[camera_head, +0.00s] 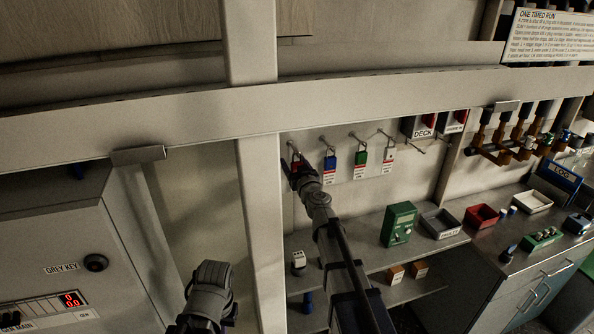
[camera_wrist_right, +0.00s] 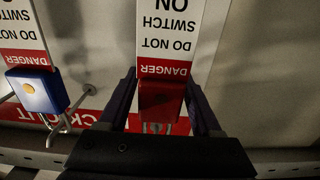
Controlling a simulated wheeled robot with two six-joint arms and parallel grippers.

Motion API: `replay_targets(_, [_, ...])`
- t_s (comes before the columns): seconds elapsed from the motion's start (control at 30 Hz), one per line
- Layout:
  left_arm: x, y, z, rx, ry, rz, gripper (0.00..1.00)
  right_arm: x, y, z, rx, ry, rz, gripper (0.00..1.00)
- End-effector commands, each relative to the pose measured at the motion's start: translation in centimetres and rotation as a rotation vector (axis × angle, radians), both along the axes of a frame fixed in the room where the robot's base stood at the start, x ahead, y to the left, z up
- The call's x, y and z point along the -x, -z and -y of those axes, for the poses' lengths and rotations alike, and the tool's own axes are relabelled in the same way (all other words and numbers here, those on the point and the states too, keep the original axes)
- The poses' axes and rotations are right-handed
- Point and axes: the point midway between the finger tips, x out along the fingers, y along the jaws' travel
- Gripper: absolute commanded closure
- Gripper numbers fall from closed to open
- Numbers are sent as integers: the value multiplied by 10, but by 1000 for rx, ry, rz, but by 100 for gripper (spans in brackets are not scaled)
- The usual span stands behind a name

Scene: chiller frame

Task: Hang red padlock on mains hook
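The red padlock (camera_head: 295,162) with its white danger tag hangs at the left end of the padlock row on the back wall. In the right wrist view the red padlock (camera_wrist_right: 161,100) is between the two fingers of my right gripper (camera_wrist_right: 162,92). The fingertips lie close along both its sides; I cannot tell whether they press on it. In the head view my right gripper (camera_head: 303,172) is at the padlock and partly covers it. My left gripper (camera_head: 209,284) is low at the centre left, apart from the padlocks; its fingers are unclear. I cannot identify a mains hook.
A blue padlock (camera_head: 331,162) hangs close by on the right, then a green padlock (camera_head: 361,157) and another tagged padlock (camera_head: 389,155). A pale post (camera_head: 262,230) and crossbeam (camera_head: 200,119) stand in front. A grey cabinet (camera_head: 60,240) stands at the left.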

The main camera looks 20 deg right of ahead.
Motion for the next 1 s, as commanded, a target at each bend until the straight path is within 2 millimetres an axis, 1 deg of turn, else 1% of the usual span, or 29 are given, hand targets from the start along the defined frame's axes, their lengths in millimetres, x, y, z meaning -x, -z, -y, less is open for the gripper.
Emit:
replay_targets(0.03, [0,0,0,0,0,0,100,0,0,0,0,0,0,41])
replay_targets(0.07, [0,0,0,0,0,0,100,0,0,0,0,0,0,44])
replay_targets(0.5, [0,0,0,0,0,0,100,0,0,0,0,0,0,94])
replay_targets(0.57, [0,0,0,0,0,0,100,0,0,0,0,0,0,100])
replay_targets(1.0, [0,-1,0,0,0,0,100,0,-1,0,0,0,0,100])
